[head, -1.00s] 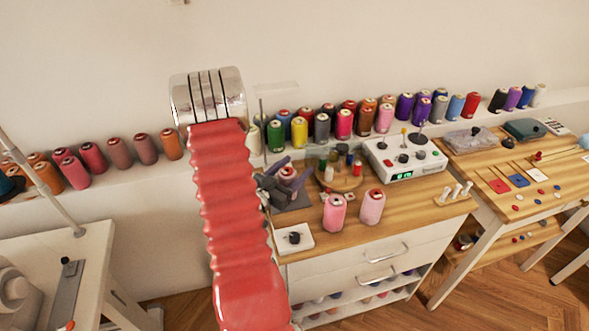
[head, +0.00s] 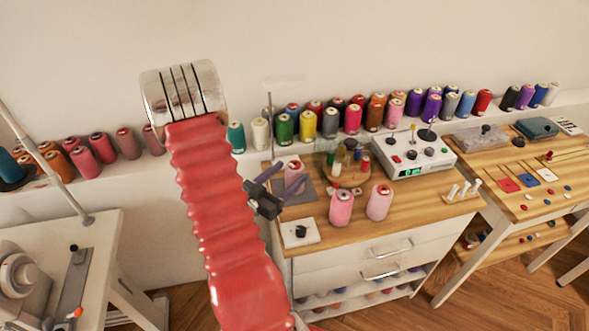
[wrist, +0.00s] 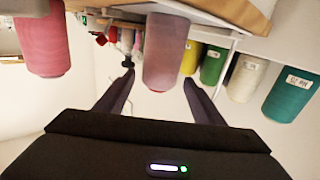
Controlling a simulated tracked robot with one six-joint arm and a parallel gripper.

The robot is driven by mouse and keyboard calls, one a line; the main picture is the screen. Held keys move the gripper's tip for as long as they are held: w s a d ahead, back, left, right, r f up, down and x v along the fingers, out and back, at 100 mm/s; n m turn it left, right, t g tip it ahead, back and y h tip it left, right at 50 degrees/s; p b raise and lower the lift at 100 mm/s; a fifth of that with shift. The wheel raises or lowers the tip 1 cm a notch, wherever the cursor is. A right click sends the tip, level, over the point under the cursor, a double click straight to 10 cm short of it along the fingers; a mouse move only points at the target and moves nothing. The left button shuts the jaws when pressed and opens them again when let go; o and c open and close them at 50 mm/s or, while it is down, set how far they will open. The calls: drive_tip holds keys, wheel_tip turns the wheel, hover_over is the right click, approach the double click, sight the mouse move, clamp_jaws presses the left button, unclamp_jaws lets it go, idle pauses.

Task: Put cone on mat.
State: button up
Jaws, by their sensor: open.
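A pink cone (head: 294,169) stands upright on the dark grey mat (head: 304,197) at the left end of the wooden worktop. My gripper (head: 293,171) is open, its fingers pointing at the cone from the near left and partly covering its lower part. In the wrist view, which is turned upside down, the pink cone (wrist: 166,52) shows between and beyond the two spread fingertips, apart from them. Its contact with the mat is partly hidden. Two more pink cones (head: 341,207) (head: 379,202) stand on the worktop to the right of the mat.
A white box with a black knob (head: 300,232) sits in front of the mat. A round wooden tray (head: 345,172) with small spools is behind right, then a white control unit (head: 410,153). Several coloured cones line the wall ledge. A white table (head: 50,245) stands at left.

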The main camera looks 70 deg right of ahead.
drive_tip(key=shift+v, duration=2.3)
drive_tip(key=shift+w, duration=0.1)
